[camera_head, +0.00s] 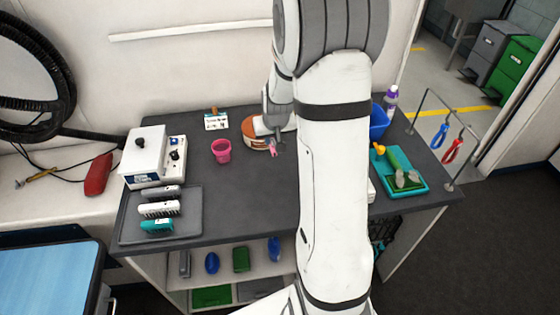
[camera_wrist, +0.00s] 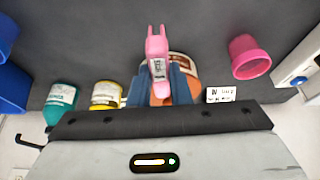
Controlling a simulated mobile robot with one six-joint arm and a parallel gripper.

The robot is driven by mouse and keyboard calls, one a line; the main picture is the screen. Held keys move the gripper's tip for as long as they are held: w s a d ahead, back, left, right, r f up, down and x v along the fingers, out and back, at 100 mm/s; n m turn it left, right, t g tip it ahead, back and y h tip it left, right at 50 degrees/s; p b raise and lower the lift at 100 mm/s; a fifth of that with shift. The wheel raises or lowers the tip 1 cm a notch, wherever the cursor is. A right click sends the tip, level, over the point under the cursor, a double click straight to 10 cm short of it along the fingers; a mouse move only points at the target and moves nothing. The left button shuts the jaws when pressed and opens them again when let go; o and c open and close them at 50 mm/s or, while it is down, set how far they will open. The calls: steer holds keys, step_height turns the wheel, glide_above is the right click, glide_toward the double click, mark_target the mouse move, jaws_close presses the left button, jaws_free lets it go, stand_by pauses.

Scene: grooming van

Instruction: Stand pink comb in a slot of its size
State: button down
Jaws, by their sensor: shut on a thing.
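My gripper (camera_wrist: 158,85) is shut on a pink piece (camera_wrist: 157,48), which I take to be the pink comb. It has two short prongs at its far end and a pale label with dark print. In the head view the pink piece (camera_head: 273,149) shows small above the dark table, beside an orange-brown tub. A grey tray (camera_head: 190,225) at the table's left front holds a grey piece (camera_head: 160,192), a white toothed piece (camera_head: 158,209) and a teal piece (camera_head: 157,226) in a row. I cannot make out empty slots; my arm hides part of the table.
A pink cup (camera_head: 221,151) stands left of the tub (camera_head: 256,143). A white box unit (camera_head: 146,155) is behind the tray. A teal tray (camera_head: 402,180) and blue bin (camera_head: 380,121) are at right. The table's middle front (camera_head: 250,190) is clear.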

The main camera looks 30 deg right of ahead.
steer(key=d+r+b, duration=0.1)
steer(key=d+r, duration=0.1)
steer(key=d, duration=0.2)
steer(key=m, duration=0.1)
glide_above(286, 164)
step_height(286, 164, down, 9)
steer(key=shift+f+p, duration=0.2)
steer(key=shift+p, duration=0.15)
steer(key=shift+s, duration=0.1)
steer(key=shift+f, duration=0.15)
steer(key=c, duration=1.3)
jaws_free()
steer(key=shift+c, duration=0.2)
